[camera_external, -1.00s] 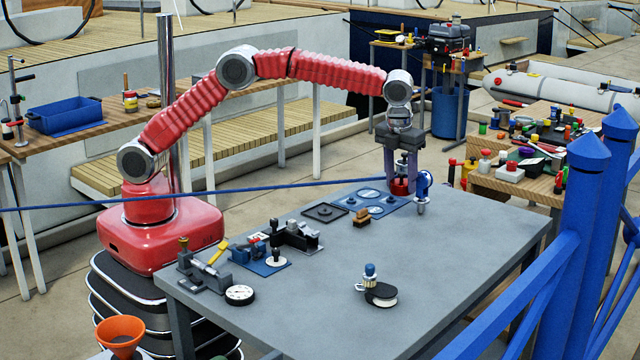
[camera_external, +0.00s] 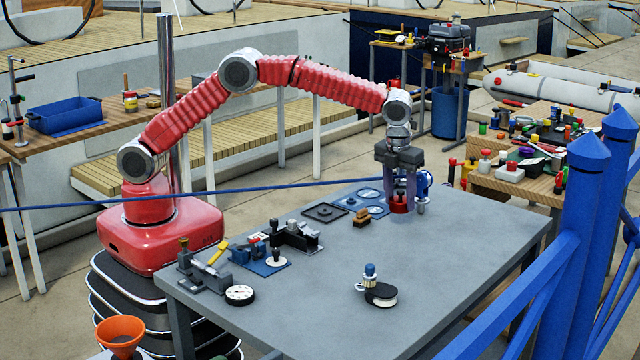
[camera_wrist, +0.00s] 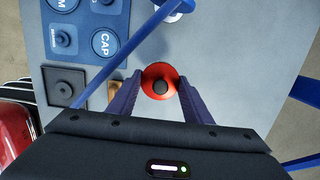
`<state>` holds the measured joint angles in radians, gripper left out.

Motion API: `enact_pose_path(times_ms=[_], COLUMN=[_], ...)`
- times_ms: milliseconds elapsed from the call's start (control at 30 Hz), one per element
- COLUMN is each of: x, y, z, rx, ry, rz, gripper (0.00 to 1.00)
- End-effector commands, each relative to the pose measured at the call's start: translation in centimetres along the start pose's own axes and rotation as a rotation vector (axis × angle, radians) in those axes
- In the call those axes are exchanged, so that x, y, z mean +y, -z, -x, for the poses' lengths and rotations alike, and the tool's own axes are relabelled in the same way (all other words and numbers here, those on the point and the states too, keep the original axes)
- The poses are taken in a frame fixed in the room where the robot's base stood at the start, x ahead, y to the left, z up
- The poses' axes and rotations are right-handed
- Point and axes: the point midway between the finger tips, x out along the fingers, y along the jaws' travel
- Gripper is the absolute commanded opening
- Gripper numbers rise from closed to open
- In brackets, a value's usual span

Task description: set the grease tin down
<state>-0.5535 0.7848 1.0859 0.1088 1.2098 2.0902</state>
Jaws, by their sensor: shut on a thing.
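The red grease tin (camera_external: 401,205) with a dark knob on its lid is between the fingers of my gripper (camera_external: 402,190), at the far side of the grey table (camera_external: 455,255). My gripper points down and is shut on it. In the wrist view the tin (camera_wrist: 152,75) shows from above between the two purple fingers (camera_wrist: 160,80). It is just right of the blue mat (camera_external: 350,201) with its labelled round spots. I cannot tell whether its base touches the table.
A blue-headed tool (camera_external: 422,187) stands close to the tin's right. A wooden-handled block (camera_external: 361,218) and a dark square plate (camera_external: 324,212) lie to the left. A blue rope (camera_wrist: 125,60) crosses the view. The table's middle and right are mostly clear.

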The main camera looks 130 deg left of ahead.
Motion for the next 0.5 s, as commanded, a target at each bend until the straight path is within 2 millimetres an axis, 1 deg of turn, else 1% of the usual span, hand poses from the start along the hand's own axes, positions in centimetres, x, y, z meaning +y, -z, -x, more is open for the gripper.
enact_pose_path(times_ms=[67, 167, 267, 400, 500], x=[0.0, 0.0, 0.0, 0.0, -0.1], y=[0.0, 0.0, 0.2, 0.4, 0.5], z=[0.1, -0.5, -1.7, -3.7, -4.6], rx=[-0.001, -0.001, -0.001, 0.0, -0.001], ry=[0.002, 0.001, 0.001, 0.0, 0.002], rz=[0.0, 0.0, 0.0, -0.001, 0.0], gripper=[0.05, 0.05, 0.05, 0.05, 0.05])
